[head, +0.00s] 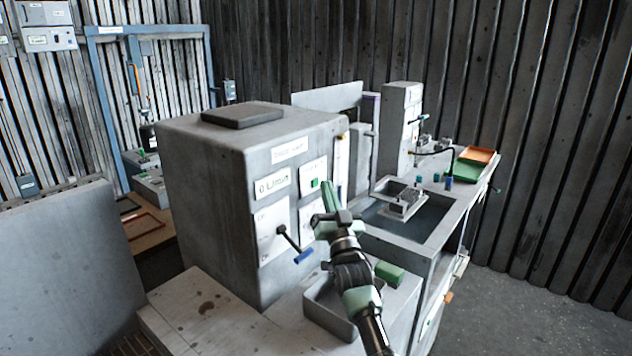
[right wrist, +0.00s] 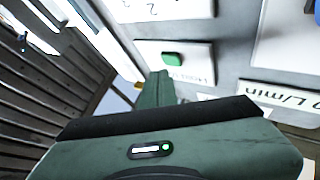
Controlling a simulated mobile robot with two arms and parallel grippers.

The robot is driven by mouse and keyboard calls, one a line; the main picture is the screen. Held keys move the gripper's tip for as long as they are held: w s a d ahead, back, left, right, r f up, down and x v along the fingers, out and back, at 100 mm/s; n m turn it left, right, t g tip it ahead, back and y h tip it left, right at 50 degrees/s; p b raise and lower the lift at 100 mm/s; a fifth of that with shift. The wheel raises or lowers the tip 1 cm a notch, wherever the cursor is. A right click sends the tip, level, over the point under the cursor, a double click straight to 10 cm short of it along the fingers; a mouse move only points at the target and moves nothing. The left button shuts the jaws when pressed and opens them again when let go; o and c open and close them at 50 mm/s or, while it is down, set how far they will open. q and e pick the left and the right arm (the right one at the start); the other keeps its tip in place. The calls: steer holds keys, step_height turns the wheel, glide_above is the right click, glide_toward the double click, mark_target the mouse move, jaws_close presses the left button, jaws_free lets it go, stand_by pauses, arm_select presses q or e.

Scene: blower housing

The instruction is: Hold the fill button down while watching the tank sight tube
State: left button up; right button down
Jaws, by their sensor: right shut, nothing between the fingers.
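A green button (head: 315,183) sits on a small white plate on the front of the grey tank housing (head: 210,175). The button also shows in the right wrist view (right wrist: 172,59), its plate lettering upside down. My right gripper (head: 327,187) is shut and empty, its fingertips pointing up just right of the button in the head view. In the right wrist view the fingertips (right wrist: 160,76) lie close below the button; I cannot make out contact. A slim upright strip, perhaps the sight tube (head: 341,158), runs along the housing's right front edge. My left gripper is out of view.
A lever with a blue grip (head: 304,256) sticks out of the housing front, left of my right arm. A bench with a sunken basin (head: 400,222) is at right.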

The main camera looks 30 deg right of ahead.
steer(key=s+p, duration=0.1)
steer(key=s+d, duration=0.1)
steer(key=s, duration=0.1)
steer(key=s+d+p, duration=0.1)
steer(key=shift+s+p, duration=0.3)
steer(key=shift+s, duration=0.05)
stand_by(0.7)
